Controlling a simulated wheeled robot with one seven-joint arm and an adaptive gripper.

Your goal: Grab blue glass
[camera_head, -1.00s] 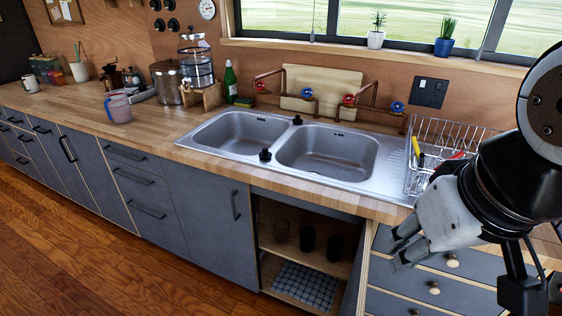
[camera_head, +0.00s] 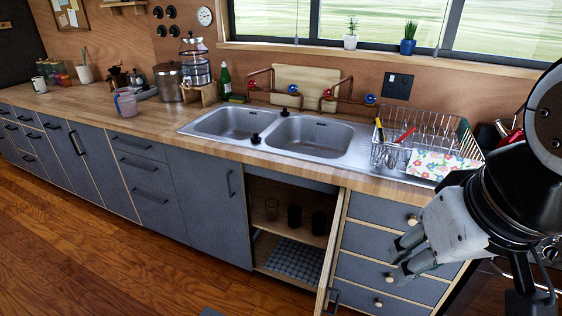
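Three glasses stand on the upper shelf of the open cabinet under the sink: a clear brownish one (camera_head: 271,210) at left, a dark one (camera_head: 294,217) in the middle and another dark one (camera_head: 318,223) at right. In the shade I cannot tell which is blue. My gripper (camera_head: 396,263) is right of the open cabinet, in front of the drawers in the picture. Its two fingers look apart, with nothing between them. It is away from the glasses.
The cabinet door (camera_head: 335,250) stands open at the right side of the opening. A checkered cloth (camera_head: 293,260) lies on the lower shelf. The wooden floor at left is clear.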

